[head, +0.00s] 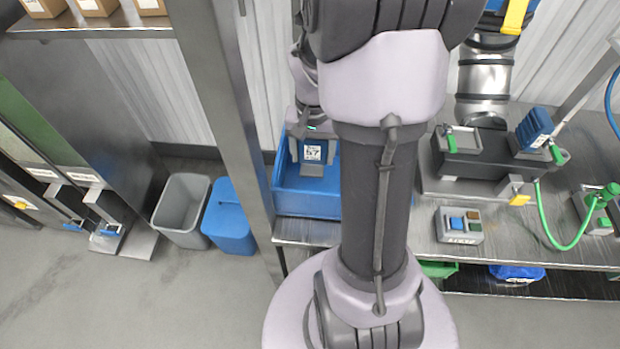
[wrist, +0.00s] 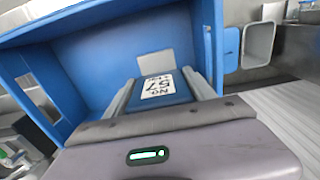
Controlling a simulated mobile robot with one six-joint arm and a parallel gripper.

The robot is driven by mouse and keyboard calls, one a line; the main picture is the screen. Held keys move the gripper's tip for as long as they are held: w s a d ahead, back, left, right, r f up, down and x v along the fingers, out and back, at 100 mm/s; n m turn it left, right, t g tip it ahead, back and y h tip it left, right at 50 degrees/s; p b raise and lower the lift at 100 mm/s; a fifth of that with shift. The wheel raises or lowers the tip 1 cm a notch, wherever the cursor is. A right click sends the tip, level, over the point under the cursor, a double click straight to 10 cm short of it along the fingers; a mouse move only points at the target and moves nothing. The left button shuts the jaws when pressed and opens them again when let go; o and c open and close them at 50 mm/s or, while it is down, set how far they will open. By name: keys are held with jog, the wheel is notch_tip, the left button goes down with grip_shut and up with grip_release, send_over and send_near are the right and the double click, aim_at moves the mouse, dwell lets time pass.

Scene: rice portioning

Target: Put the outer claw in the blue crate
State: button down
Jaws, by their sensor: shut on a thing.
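My gripper (head: 312,153) is shut on a blue block with a white label reading 57, which I take to be the outer claw (head: 312,143). In the wrist view my gripper (wrist: 160,86) has its two grey fingers along the sides of the claw (wrist: 176,96), label facing the camera. The blue crate (head: 298,203) stands on the steel bench, left of my arm; its wall also shows in the wrist view (wrist: 105,55). The claw is over or inside the crate's opening. I cannot tell whether it touches the floor. My arm hides the crate's right side.
A dark fixture (head: 475,155) with another blue labelled block (head: 534,130) stands on the bench at right. A button box (head: 459,225) and a green hose (head: 550,235) are near it. A steel post (head: 225,110) stands left of the crate; grey (head: 181,208) and blue (head: 229,217) bins stand beyond.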

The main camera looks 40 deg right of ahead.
aim_at(313, 168)
notch_tip(313, 168, down, 6)
jog(key=shift+r+b, duration=0.1)
jog(key=shift+b, duration=1)
jog(key=shift+f, duration=0.2)
jog(key=shift+c, duration=1.6)
grip_release()
notch_tip(313, 168, up, 12)
jog(key=p, duration=0.5)
jog(key=shift+r, duration=0.25)
